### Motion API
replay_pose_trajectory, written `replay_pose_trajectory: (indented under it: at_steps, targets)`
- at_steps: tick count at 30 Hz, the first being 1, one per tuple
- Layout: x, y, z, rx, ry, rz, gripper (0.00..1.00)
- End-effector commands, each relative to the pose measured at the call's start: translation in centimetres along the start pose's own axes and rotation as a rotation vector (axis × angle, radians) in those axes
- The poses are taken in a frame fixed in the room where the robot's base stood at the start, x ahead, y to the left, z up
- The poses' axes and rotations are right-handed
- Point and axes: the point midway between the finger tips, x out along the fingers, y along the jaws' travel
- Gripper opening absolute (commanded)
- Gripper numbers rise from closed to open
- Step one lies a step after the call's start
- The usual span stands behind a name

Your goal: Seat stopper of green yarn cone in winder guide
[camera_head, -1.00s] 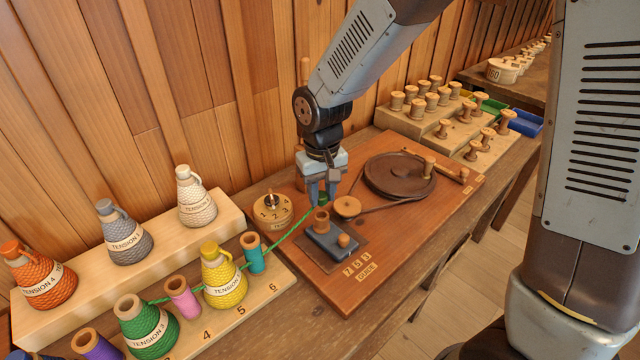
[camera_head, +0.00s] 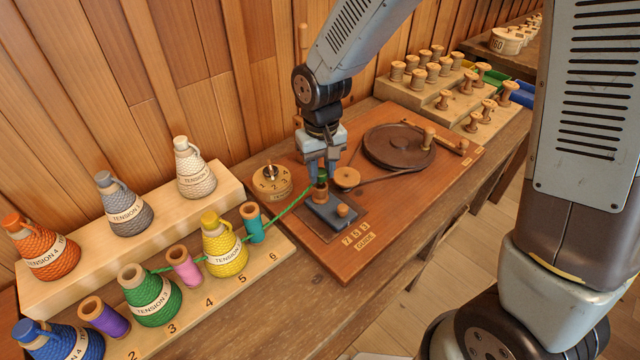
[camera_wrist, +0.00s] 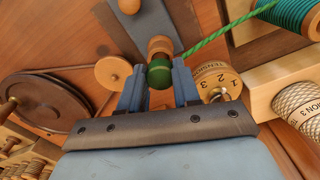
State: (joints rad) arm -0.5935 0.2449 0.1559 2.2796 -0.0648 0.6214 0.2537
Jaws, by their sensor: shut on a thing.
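My gripper (camera_head: 321,177) is shut on the green stopper (camera_wrist: 158,75), directly above the wooden guide cup on the grey-blue winder guide (camera_head: 330,215). In the wrist view a wooden cylinder (camera_wrist: 160,46) shows just beyond the stopper, in line with it. I cannot tell how deep the stopper sits in the cup. Green yarn (camera_head: 290,205) runs from the stopper area left to the green yarn cone (camera_head: 152,300), which stands on the front numbered board. The stopper is partly hidden by my fingers in the head view.
A numbered dial (camera_head: 271,181), a small wooden pulley (camera_head: 347,177) and a dark wheel (camera_head: 398,147) stand close around the guide. Yellow (camera_head: 224,248), blue (camera_head: 60,340) and other cones and spools fill the boards at left. Spool racks (camera_head: 440,90) stand at back right.

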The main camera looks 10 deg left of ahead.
Motion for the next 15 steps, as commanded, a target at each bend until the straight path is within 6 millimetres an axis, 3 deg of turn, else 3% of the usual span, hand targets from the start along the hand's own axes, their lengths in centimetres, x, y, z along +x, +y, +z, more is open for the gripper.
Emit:
replay_pose_trajectory:
  at_steps: [15]
  targets:
    - [0.78,-0.02,0.00,0.000,-0.001,0.000,0.04]
